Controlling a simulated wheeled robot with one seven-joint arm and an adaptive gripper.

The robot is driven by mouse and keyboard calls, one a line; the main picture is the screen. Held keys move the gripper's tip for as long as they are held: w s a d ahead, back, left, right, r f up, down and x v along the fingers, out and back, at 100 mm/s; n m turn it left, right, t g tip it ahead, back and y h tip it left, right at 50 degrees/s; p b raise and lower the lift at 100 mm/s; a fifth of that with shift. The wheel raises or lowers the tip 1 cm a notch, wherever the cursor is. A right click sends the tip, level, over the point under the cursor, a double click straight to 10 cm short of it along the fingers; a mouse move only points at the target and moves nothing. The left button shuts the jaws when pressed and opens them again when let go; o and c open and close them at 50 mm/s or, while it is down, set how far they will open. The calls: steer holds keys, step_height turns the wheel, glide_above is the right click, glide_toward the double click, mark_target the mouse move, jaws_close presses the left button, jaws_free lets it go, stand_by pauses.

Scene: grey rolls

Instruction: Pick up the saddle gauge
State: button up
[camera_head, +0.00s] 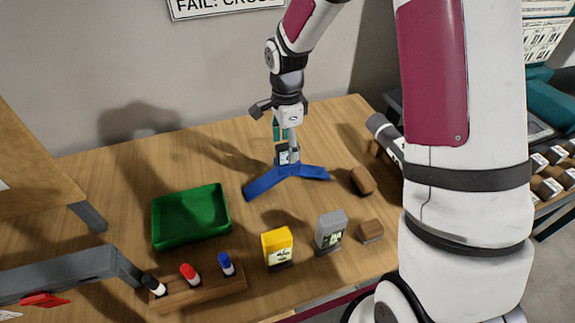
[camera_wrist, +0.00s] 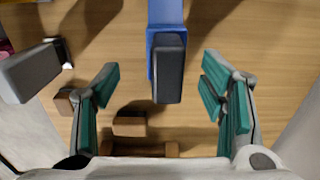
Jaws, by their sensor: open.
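The saddle gauge (camera_head: 265,183) stands on the wooden table below my gripper, with blue legs spread in a wide V and a small dark-and-light upright body in the middle. In the wrist view, a dark grey block with a blue part behind it, which looks like the gauge (camera_wrist: 168,70), lies between my fingers with gaps on both sides. My gripper (camera_head: 284,138) points down over the gauge body. Its teal-padded fingers are apart in the wrist view (camera_wrist: 160,85) and hold nothing. Whether the fingertips reach down beside the body is hard to tell.
A green tray (camera_head: 157,232) and a wooden rack (camera_head: 205,293) with black, red and blue markers are at left. A yellow device (camera_head: 277,247), a grey device (camera_head: 329,232) and brown blocks (camera_head: 362,181) stand nearer and right. Table between tray and gauge is clear.

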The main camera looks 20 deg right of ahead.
mark_target(287, 160)
steer(key=shift+w+d+f+p, duration=0.1)
steer(key=shift+w+f+p, duration=0.05)
steer(key=shift+f, duration=1)
steer(key=shift+w+d+f+p, duration=0.1)
steer(key=shift+f+p, duration=0.05)
steer(key=shift+f, duration=1.05)
steer(key=shift+w+f+p, duration=0.15)
steer(key=shift+f, duration=1)
jaws_close()
